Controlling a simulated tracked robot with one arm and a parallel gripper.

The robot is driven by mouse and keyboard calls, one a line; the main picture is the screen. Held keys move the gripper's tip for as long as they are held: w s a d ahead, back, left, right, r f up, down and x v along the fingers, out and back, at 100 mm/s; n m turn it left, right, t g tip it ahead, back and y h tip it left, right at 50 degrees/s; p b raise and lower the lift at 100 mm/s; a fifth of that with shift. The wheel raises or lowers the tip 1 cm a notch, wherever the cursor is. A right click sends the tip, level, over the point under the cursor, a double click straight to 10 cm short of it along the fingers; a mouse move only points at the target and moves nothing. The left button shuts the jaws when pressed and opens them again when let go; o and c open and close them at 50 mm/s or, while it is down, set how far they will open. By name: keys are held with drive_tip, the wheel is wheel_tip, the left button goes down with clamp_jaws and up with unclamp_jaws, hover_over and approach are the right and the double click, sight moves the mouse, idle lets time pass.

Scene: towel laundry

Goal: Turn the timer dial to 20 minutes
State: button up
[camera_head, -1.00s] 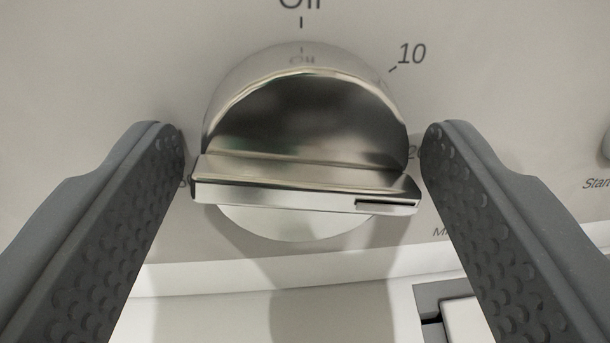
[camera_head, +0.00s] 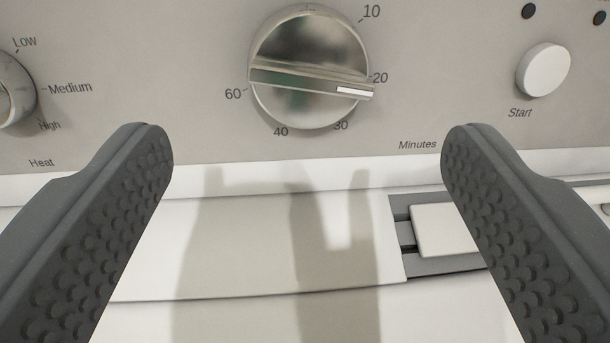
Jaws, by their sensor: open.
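The timer dial (camera_head: 308,98) is a round chrome knob with a raised bar handle across it, on the grey control panel. The handle's white pointer mark is at its right end, close to the "20" label (camera_head: 380,78) and slightly below it. Labels 10, 30, 40 and 60 show around the dial. My gripper (camera_head: 307,150) is open and empty, its two dark grey dimpled fingers wide apart at left and right. It is back from the dial and lower, touching nothing.
A Heat knob (camera_head: 14,90) with Low, Medium and High marks is at the left edge. A round Start button (camera_head: 543,69) is at the right. A white ledge with a pale rectangular latch (camera_head: 444,230) lies below the panel.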

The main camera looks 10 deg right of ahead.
drive_tip(key=v, duration=0.6)
drive_tip(key=shift+s, duration=0.2)
drive_tip(key=s+r+t, duration=0.1)
drive_tip(key=s+r, duration=0.3)
drive_tip(key=r, duration=0.8)
drive_tip(key=s+r, duration=0.4)
drive_tip(key=r, duration=0.7)
drive_tip(key=s+d+r+y, duration=0.1)
drive_tip(key=s+d+r, duration=0.1)
drive_tip(key=s+r, duration=1.2)
wheel_tip(320, 180, up, 2)
drive_tip(key=shift+s+r+n+t, duration=0.2)
drive_tip(key=shift+s+n+t, duration=0.1)
drive_tip(key=shift+s+t, duration=0.1)
